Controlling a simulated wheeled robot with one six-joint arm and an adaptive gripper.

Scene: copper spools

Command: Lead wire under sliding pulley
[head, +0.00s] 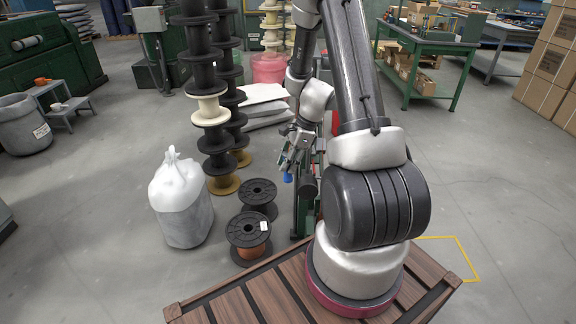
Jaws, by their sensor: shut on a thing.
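My gripper (287,162) is near the middle of the head view, pointing down beside a green machine frame (301,215). It is shut on a small blue piece (287,177) that shows at its fingertips. I cannot tell whether this piece is the end of the wire, as no wire can be made out. A dark round part (307,187) sits on the frame just right of the fingertips. I cannot tell whether it is the sliding pulley. My arm hides much of the frame.
A black spool with copper wire (250,255) and another black spool (258,192) lie on the floor left of the frame. A white sack (181,205) and tall spool stacks (210,110) stand further left. A green workbench (425,65) is at back right.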

